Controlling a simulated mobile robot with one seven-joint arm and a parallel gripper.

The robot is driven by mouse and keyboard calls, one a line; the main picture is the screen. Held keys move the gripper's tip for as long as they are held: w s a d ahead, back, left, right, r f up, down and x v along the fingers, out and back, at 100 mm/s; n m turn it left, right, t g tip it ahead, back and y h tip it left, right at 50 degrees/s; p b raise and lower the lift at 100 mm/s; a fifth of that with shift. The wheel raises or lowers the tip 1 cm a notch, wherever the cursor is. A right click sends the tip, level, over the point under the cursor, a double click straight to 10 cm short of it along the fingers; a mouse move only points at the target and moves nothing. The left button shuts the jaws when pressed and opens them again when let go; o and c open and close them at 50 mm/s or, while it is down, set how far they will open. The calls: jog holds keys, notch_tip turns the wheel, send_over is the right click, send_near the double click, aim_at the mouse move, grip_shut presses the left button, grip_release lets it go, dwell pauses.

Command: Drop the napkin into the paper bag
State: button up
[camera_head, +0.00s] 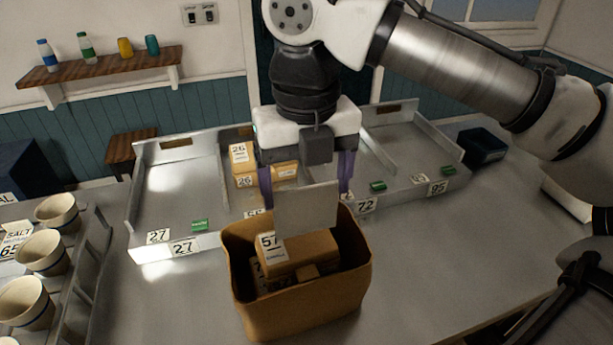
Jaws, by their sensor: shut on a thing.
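A brown paper bag (300,316) stands open on the metal counter, with boxes inside, one labelled 57 (298,252). My gripper (306,188) is above the bag's far side, pointing down, with purple fingers on either side of a flat pale grey square, which looks like the napkin (307,211). The napkin is held upright between the fingers. Its lower edge overlaps the bag's opening in the picture; I cannot tell whether it is below the rim.
Behind the bag is a metal tray (145,207) with dividers, holding tan boxes (243,165) and green packets. Several cups (42,254) stand in a rack on the left. A dark bin (482,147) sits at the back right. The counter right of the bag is clear.

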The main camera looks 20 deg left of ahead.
jog(key=o, duration=1.1)
jog(key=shift+r, duration=0.1)
notch_tip(320, 180, up, 14)
jog(key=shift+f+p, duration=0.1)
jog(key=shift+p, duration=0.7)
